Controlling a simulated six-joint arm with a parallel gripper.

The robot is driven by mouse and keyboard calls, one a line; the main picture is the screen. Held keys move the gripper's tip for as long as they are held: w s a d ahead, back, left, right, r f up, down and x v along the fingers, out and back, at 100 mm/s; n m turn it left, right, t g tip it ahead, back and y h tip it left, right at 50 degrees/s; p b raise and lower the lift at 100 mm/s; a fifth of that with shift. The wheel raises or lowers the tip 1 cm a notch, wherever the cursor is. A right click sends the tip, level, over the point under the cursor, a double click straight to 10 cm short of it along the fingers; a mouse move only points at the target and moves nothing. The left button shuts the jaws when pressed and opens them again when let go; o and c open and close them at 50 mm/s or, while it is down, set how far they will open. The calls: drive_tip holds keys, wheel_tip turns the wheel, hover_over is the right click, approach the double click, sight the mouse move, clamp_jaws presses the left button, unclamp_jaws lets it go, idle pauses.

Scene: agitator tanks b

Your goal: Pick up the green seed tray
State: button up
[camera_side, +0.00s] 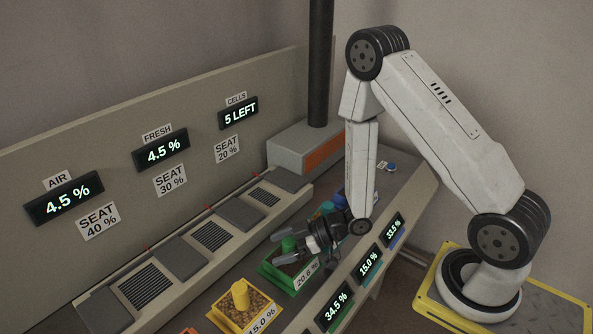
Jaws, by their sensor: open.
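The green seed tray (265,269) sits on the bench near the middle of the side view. It has an upright green knob (289,244) and a white label reading 20.6 %. My gripper (279,248) is low over the tray, pointing left, with its jaws open. In the picture the knob shows between the two fingers; I cannot tell whether either finger touches it. My gripper hides the right and back part of the tray.
A yellow tray (260,300) with a yellow knob stands in front left of the green one. A blue item (328,208) is partly hidden behind my gripper. A raised row of grilles and grey covers (240,213) runs along the left. Display panels (335,309) line the right edge.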

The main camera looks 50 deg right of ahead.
clamp_jaws()
idle(1.4)
